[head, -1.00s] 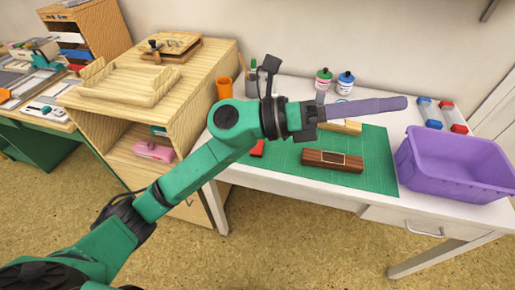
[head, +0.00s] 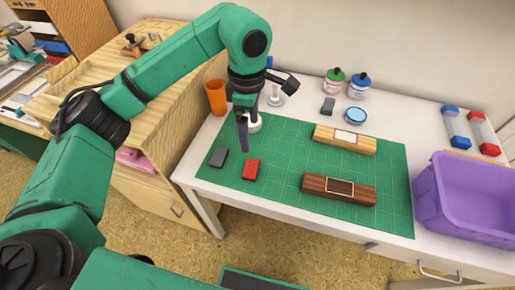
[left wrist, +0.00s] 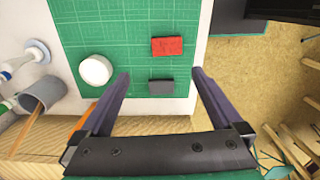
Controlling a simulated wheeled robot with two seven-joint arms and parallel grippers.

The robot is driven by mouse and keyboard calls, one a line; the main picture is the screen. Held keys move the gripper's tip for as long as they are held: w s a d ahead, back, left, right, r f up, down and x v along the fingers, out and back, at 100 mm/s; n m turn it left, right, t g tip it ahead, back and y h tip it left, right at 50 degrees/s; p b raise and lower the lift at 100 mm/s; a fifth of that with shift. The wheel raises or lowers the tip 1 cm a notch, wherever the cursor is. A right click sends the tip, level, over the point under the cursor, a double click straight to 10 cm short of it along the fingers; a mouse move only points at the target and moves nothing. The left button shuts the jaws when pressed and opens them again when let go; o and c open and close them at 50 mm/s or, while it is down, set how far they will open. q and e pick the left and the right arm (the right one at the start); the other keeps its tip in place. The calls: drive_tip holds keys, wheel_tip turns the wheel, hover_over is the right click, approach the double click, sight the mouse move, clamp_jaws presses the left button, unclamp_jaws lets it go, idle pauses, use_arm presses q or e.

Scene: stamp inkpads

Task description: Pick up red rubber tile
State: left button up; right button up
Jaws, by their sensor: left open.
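The red rubber tile (head: 251,169) lies flat on the green cutting mat (head: 285,190), near its front left part. It also shows in the left wrist view (left wrist: 167,46), beyond a dark grey tile (left wrist: 161,87). My left gripper (head: 243,148) points down above the mat, behind and a little left of the red tile in the head view. In the left wrist view its purple fingers (left wrist: 161,76) are spread wide and hold nothing. The grey tile appears between the fingertips, and the red tile lies past them. My right gripper is not in view.
The grey tile (head: 218,157) lies left of the red one. A dark wooden block (head: 322,198) and a light one (head: 352,146) lie right. An orange cup (head: 216,97) and white round item (head: 254,124) stand near the arm. A purple bin (head: 459,200) stands far right.

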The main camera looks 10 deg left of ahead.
use_arm(q)
drive_tip(key=p, duration=0.1)
hover_over(251, 168)
drive_tip(key=f, duration=0.6)
drive_tip(key=shift+s+a, duration=0.1)
drive_tip(key=shift+a, duration=0.1)
drive_tip(key=f+p, duration=0.2)
drive_tip(key=f, duration=0.5)
drive_tip(key=shift+d, duration=0.2)
drive_tip(key=shift+f, duration=0.35)
drive_tip(key=shift+c, duration=0.3)
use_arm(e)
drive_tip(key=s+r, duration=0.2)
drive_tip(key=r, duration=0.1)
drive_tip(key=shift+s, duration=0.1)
use_arm(q)
drive_tip(key=c, duration=1.1)
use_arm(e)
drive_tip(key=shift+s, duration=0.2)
